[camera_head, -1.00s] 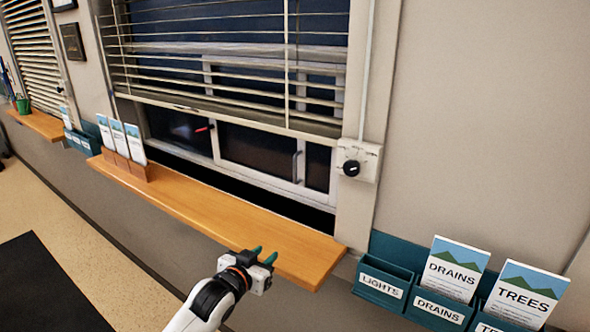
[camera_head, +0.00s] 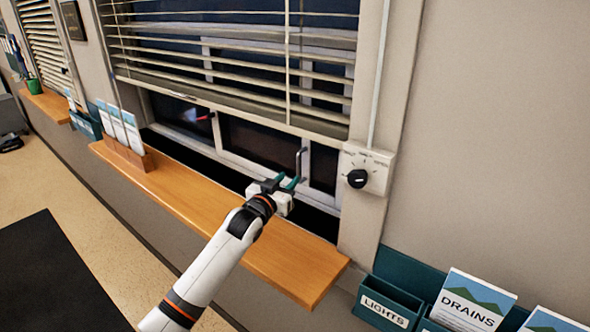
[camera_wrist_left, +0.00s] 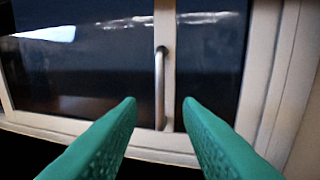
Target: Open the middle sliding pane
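The sliding pane (camera_head: 252,143) is a dark window pane in a white frame, below a half-raised blind. Its upright metal handle (camera_head: 299,164) stands near the pane's right edge. In the left wrist view the handle (camera_wrist_left: 160,88) is ahead, beyond and between the two green fingertips. My left gripper (camera_head: 279,182) is open and empty, just left of and below the handle in the head view; the fingers (camera_wrist_left: 160,108) appear apart from it. My right gripper is not in view.
A wooden sill (camera_head: 215,212) runs below the window. Leaflet holders (camera_head: 125,145) stand on its left part. A dial box (camera_head: 367,168) is on the wall at right, above teal leaflet boxes (camera_head: 388,298). The blind (camera_head: 230,60) hangs above the opening.

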